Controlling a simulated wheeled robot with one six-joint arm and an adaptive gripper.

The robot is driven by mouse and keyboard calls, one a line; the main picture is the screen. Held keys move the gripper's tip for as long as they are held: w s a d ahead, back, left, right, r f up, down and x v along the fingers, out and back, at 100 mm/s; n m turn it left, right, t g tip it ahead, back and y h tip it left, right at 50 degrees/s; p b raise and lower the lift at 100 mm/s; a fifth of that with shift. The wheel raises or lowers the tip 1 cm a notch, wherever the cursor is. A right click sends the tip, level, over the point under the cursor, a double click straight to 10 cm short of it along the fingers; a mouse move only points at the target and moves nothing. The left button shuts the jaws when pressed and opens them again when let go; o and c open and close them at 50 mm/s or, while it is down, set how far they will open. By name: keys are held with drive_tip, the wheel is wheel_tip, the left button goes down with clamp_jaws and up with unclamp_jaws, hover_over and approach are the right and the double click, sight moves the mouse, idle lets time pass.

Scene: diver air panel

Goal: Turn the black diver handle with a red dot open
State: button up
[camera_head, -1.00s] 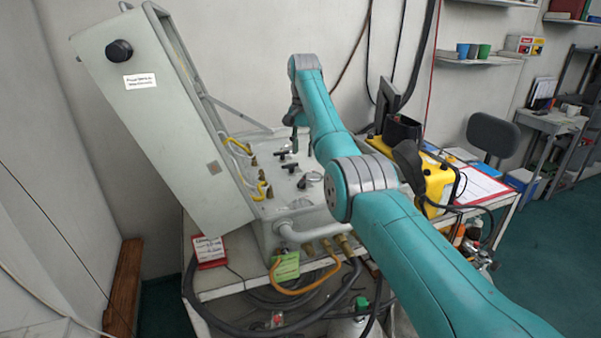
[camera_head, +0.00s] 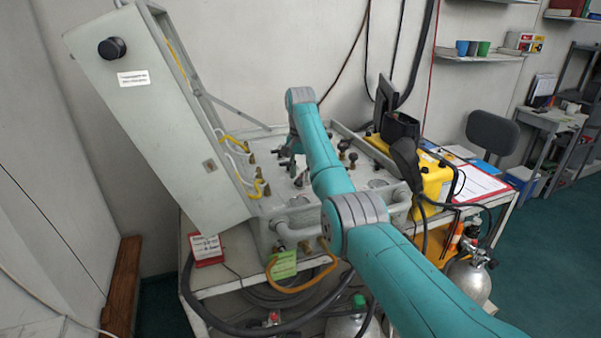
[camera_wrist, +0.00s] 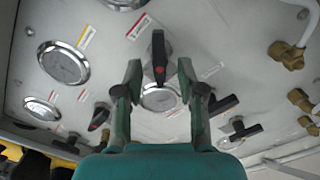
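The black handle with a red dot (camera_wrist: 159,60) shows in the wrist view on the grey panel, near the top middle, its long side roughly along the picture's vertical. My gripper (camera_wrist: 160,70) is open, with one green finger to the left of the handle and one to the right. Gaps show between handle and fingers; I cannot tell how deep the fingers reach. In the head view my arm hides much of the panel (camera_head: 300,203), and I cannot make out the red-dot handle there.
In the wrist view, another dark handle with a red mark (camera_wrist: 98,118) lies at lower left, and a black handle (camera_wrist: 222,104) lies close right of my fingers. Round gauges (camera_wrist: 63,63) and brass fittings (camera_wrist: 287,55) surround them. The raised lid (camera_head: 150,120) stands left of my arm.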

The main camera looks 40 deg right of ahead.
clamp_jaws()
drive_tip(key=shift+n, duration=0.3)
drive_tip(key=n, duration=0.3)
drive_tip(key=shift+w+a+n, duration=0.1)
drive_tip(key=shift+n, duration=2.1)
drive_tip(key=shift+o, duration=0.4)
unclamp_jaws()
drive_tip(key=shift+r, duration=0.1)
